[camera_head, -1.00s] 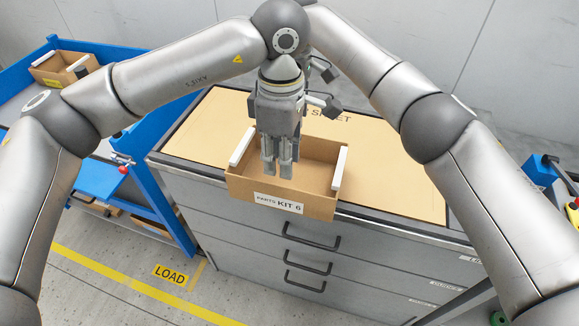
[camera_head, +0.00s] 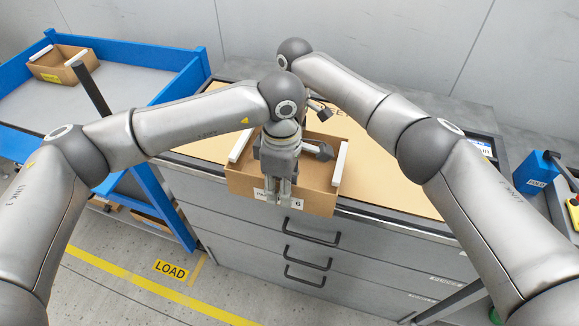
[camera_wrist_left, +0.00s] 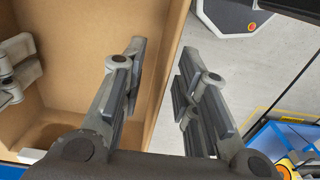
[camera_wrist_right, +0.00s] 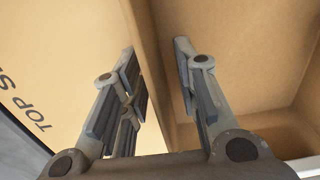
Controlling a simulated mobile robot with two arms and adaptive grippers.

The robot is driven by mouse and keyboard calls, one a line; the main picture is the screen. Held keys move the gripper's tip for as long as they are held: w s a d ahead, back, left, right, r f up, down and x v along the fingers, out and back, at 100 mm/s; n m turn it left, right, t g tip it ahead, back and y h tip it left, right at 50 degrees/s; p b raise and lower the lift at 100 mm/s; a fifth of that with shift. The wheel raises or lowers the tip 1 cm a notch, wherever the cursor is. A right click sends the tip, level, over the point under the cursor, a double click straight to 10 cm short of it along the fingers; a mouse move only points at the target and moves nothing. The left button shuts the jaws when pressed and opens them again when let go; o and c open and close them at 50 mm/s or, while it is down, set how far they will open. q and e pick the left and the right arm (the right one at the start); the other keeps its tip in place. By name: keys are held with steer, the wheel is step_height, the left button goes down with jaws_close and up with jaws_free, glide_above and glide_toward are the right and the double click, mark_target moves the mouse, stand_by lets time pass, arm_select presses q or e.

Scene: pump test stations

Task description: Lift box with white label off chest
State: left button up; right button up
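The brown open box with a white label (camera_head: 318,198) sits on the chest (camera_head: 235,222) at its front edge. It has white strips on its left and right rims, and its label (camera_head: 299,204) is partly covered by my left gripper (camera_head: 278,202). In the left wrist view my left gripper (camera_wrist_left: 161,60) is open around the box's front wall, one finger inside and one outside. In the right wrist view my right gripper (camera_wrist_right: 156,62) is open around another box wall, one finger inside and one over the chest top. In the head view the right gripper is mostly hidden behind the left one.
A blue-framed cart (camera_head: 125,80) stands on the left, carrying another brown box (camera_head: 58,66) with a yellow label; the rest of its top is mostly clear. A floor marking reads LOAD (camera_head: 171,269). A blue device (camera_head: 541,166) stands at the right.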

arm_select(q)
jaws_close()
arm_select(e)
jaws_close()
arm_select(q)
steer(key=shift+r, duration=0.1)
arm_select(e)
steer(key=shift+r, duration=0.1)
